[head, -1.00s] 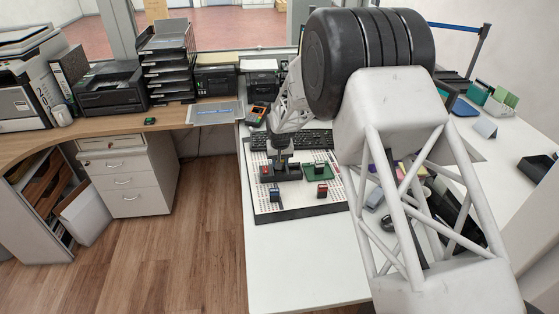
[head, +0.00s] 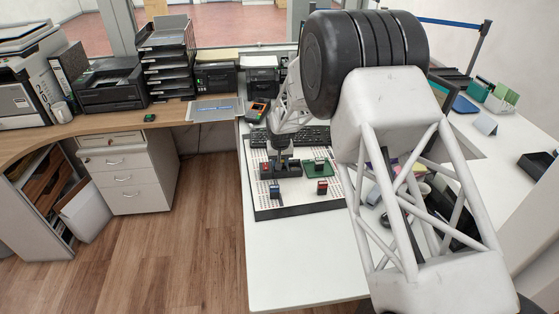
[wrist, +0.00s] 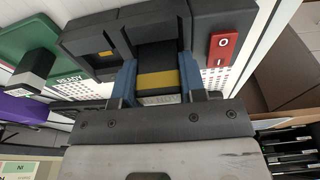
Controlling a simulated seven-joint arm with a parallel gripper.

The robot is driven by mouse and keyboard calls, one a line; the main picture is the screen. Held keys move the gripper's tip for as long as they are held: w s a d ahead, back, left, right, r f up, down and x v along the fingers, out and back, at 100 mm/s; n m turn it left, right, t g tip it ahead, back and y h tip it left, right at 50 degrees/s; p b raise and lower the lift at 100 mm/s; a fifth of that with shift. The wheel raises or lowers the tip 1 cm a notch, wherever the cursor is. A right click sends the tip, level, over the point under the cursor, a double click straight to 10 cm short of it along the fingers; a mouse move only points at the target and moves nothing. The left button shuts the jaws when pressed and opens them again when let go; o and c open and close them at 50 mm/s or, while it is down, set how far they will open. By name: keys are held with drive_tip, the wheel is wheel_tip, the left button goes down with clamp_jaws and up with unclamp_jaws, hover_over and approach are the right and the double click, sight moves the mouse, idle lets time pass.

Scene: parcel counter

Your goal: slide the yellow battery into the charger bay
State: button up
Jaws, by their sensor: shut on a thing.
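The yellow battery (wrist: 158,79) shows in the wrist view as a dark block with a yellow band. My gripper (wrist: 160,82) is shut on it, with one blue fingertip on each side. The dark charger (wrist: 97,42) lies just beyond, and the battery lines up with a gap between its raised walls. How deep the battery sits in the bay I cannot tell. In the head view my gripper (head: 284,157) points down over the charger (head: 293,171) on the white perforated board; the battery is too small to make out there.
A red switch (wrist: 222,48) is beside the charger. A green pad (head: 310,174) carrying a block lies to its right in the head view. A blue block (head: 275,191) and a red block (head: 322,187) stand nearer the board's front. A keyboard (head: 318,136) is behind.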

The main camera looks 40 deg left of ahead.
idle(0.3)
drive_tip(key=o, duration=1)
drive_tip(key=shift+f, duration=0.1)
drive_tip(key=shift+o, duration=0.2)
drive_tip(key=shift+s+d+r, duration=0.15)
drive_tip(key=shift+r, duration=1.15)
drive_tip(key=shift+s+d+r, duration=0.1)
drive_tip(key=shift+s+r, duration=0.05)
drive_tip(key=shift+r, duration=1.15)
drive_tip(key=shift+s+d+r, duration=0.15)
drive_tip(key=shift+r, duration=1.15)
